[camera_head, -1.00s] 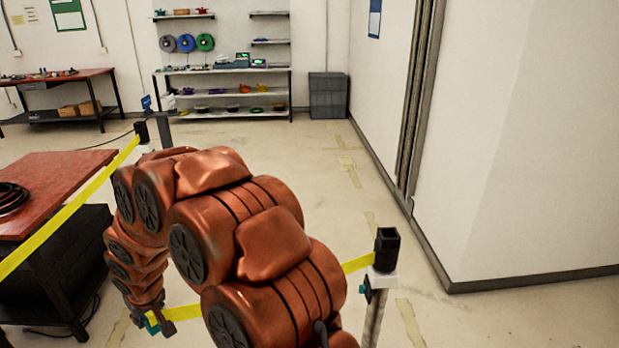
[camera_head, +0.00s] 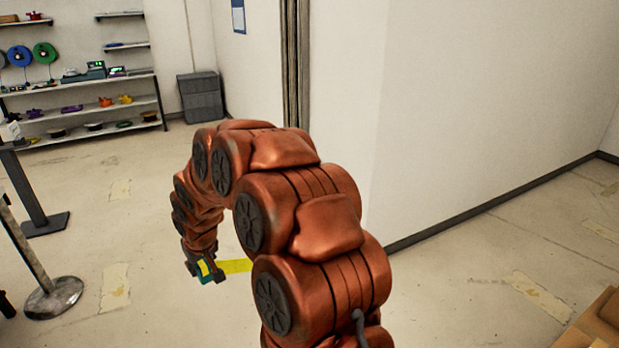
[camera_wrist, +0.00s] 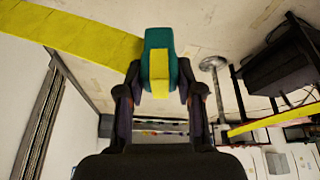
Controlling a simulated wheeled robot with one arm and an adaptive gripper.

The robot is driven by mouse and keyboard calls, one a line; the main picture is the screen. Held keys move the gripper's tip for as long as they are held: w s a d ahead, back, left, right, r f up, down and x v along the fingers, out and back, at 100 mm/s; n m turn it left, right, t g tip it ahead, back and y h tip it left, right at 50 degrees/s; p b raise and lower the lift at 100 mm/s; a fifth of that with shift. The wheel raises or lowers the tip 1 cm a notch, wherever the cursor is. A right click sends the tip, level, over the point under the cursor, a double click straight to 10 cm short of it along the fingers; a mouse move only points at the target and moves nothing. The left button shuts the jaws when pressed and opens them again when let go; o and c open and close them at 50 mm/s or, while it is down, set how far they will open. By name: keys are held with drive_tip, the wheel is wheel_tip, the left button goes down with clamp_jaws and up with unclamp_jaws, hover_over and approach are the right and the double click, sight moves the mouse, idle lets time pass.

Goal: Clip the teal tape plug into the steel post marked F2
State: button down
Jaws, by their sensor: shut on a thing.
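The teal tape plug (camera_wrist: 183,75) is held between the two fingers of my gripper (camera_wrist: 160,93) in the wrist view. Yellow tape runs from it to the upper left. In the head view my gripper (camera_head: 206,272) hangs low over the floor, left of my arm, with the teal plug (camera_head: 207,279) in it. The yellow tape (camera_head: 237,266) passes behind my arm. A steel post (camera_head: 24,250) with a round base stands at the left edge, apart from the plug, its top out of frame. I can read no F2 mark.
A dark stand (camera_head: 28,195) with a flat square base is behind the steel post. Shelves (camera_head: 85,115) and a grey bin (camera_head: 201,97) stand at the back. A white wall corner (camera_head: 365,140) is to the right. A cardboard box (camera_head: 603,318) shows at bottom right. Floor around the gripper looks clear.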

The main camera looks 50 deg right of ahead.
drive_tip(key=s+d+r+m+p, duration=0.1)
drive_tip(key=s+d+r, duration=0.3)
drive_tip(key=d, duration=0.6)
drive_tip(key=s+d+r+m+p, duration=0.1)
drive_tip(key=s+d+r, duration=0.1)
drive_tip(key=d+r, duration=0.6)
drive_tip(key=s+d+r+m+p, duration=0.1)
drive_tip(key=s+d+r, duration=0.25)
drive_tip(key=d, duration=0.75)
drive_tip(key=shift+h, duration=0.4)
drive_tip(key=shift+w+a+f+b, duration=0.1)
drive_tip(key=shift+f+b, duration=0.7)
drive_tip(key=shift+f, duration=1.1)
drive_tip(key=shift+w+a+f+b, duration=0.15)
drive_tip(key=shift+f+b, duration=0.6)
drive_tip(key=shift+f, duration=1.2)
drive_tip(key=shift+s+a+f+b, duration=0.1)
drive_tip(key=shift+f+b, duration=0.7)
drive_tip(key=shift+f, duration=1.1)
drive_tip(key=shift+b, duration=0.7)
drive_tip(key=shift+f, duration=0.2)
drive_tip(key=shift+r, duration=0.9)
drive_tip(key=shift+f+b, duration=0.45)
drive_tip(key=shift+b, duration=0.25)
